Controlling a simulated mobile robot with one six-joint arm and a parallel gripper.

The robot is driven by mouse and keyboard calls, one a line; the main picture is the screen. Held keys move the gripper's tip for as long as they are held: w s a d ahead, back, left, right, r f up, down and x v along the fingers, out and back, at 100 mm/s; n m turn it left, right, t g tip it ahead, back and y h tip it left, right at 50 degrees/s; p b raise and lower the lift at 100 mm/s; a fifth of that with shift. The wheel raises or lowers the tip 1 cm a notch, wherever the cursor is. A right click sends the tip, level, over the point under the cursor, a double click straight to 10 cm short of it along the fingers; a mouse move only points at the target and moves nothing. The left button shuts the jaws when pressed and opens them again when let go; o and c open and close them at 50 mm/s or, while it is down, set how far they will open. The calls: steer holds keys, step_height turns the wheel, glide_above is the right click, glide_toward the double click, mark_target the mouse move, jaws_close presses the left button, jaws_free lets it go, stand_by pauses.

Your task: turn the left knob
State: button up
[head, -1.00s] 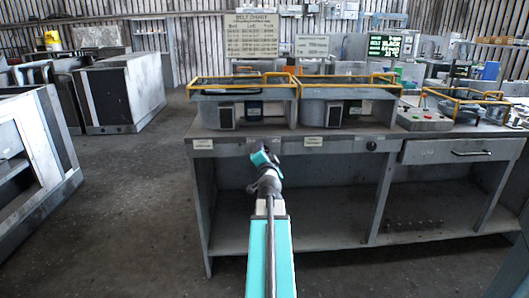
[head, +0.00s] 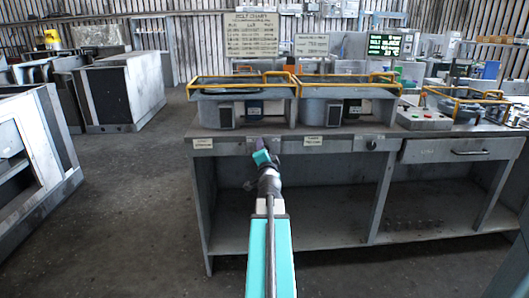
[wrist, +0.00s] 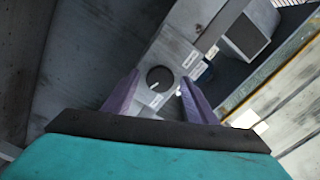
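The left knob (wrist: 160,78) is a round black dial with a white pointer mark, set in the grey front panel of the counter. In the wrist view it shows between and beyond the two purple fingers of my gripper (wrist: 160,97). The fingers are open, apart from each other, and I see nothing held between them. In the head view my gripper (head: 262,142) is at the counter's front edge, and the left knob cannot be made out there behind it. A second dark knob (head: 371,146) sits farther right on the same panel.
Grey cabinets (head: 122,95) stand at the left. The floor to the left of my arm is clear.

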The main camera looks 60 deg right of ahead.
steer(key=shift+a, duration=0.1)
steer(key=b+v, duration=0.5)
steer(key=b, duration=0.1)
steer(key=shift+s+a+f+b, duration=0.15)
steer(key=shift+a+b, duration=0.1)
steer(key=shift+b, duration=0.15)
stand_by(0.7)
steer(key=b, duration=0.5)
steer(key=shift+s+a, duration=0.15)
steer(key=shift+a, duration=0.25)
steer(key=b+v, duration=0.1)
steer(key=b, duration=0.5)
steer(key=shift+s+a+b, duration=0.2)
steer(key=shift+s+b, duration=0.15)
steer(key=shift+b+v, duration=2.75)
steer(key=shift+b, duration=0.85)
